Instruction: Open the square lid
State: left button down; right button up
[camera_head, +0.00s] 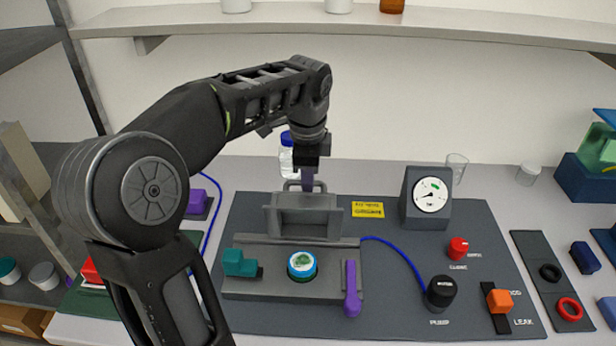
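The square lid (303,222) is a grey plate with a bar handle at its top edge. My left gripper (308,182) reaches down from above to the lid's handle. Its narrow purple-grey finger overlaps the right part of the handle; whether it is shut on the bar is hidden. My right gripper is out of view.
On the block are a teal clamp (239,263) and a purple lever (352,290). A dial gauge (427,198), black pump knob (440,291), red knob (458,248) and orange valve (499,300) stand to the right. A blue tube (398,250) runs to the pump. A blue-capped bottle (287,155) stands behind.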

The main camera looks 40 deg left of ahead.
pick_arm(q)
jog(key=c, duration=1.5)
grip_release()
jog(key=shift+r, duration=0.1)
jog(key=shift+o, duration=0.2)
jog(key=shift+r, duration=0.1)
notch_tip(320, 180, up, 8)
jog(key=s, duration=0.1)
jog(key=shift+d+f, duration=0.25)
jog(key=shift+d, duration=0.2)
jog(key=shift+s, duration=0.1)
jog(key=shift+c, duration=0.3)
